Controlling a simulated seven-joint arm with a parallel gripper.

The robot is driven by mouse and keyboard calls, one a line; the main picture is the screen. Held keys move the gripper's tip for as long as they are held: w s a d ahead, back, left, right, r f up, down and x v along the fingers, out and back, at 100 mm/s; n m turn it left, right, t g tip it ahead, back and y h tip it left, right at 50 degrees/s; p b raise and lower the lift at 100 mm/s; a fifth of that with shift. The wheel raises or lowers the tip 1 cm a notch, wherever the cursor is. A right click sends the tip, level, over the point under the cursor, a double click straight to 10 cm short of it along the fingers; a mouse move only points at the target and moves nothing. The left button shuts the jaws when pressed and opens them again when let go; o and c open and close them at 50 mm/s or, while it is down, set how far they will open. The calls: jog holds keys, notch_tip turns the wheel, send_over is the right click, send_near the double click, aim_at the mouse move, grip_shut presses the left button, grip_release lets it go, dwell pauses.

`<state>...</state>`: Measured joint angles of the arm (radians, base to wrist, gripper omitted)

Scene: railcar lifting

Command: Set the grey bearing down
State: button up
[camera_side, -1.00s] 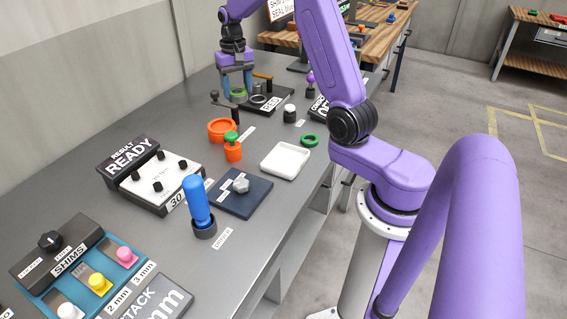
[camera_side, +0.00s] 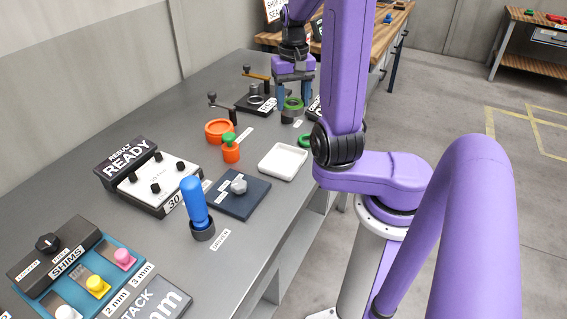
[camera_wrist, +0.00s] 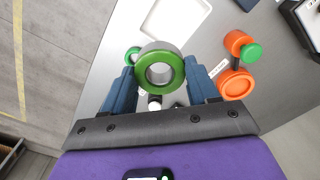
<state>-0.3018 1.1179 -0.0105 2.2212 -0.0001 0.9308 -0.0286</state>
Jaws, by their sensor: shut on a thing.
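The grey bearing (camera_wrist: 147,49) is a thick ring with a green face toward the wrist camera. It sits between the two blue fingers of my gripper (camera_wrist: 160,74), which is shut on it. In the side view my gripper (camera_side: 293,92) points down with the bearing (camera_side: 293,103) low between its fingers, over or close to a small dark post (camera_side: 288,117). I cannot tell whether the bearing touches the post or bench. In the wrist view a white-topped piece (camera_wrist: 155,101) shows just below the bearing.
A green ring (camera_side: 305,141) and a white tray (camera_side: 283,162) lie nearer on the grey bench. An orange ring (camera_side: 218,130) and an orange piece with a green top (camera_side: 230,148) stand to the left. A black fixture (camera_side: 256,101) with a lever is close behind, left of my gripper.

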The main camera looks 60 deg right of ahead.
jog(key=s+a+f+m, duration=0.1)
jog(key=s+a+f, duration=0.1)
jog(key=s+a, duration=0.8)
send_over(284, 163)
jog(key=f, duration=0.8)
jog(key=shift+s+a+f, duration=0.1)
jog(key=shift+s+f, duration=0.15)
jog(key=shift+f, duration=0.05)
jog(key=shift+w+f, duration=0.2)
jog(key=shift+f, duration=0.1)
jog(key=shift+w+f, duration=0.1)
jog(key=shift+f, duration=1.55)
jog(key=shift+f, duration=0.15)
jog(key=o, duration=0.7)
jog(key=shift+c, duration=0.2)
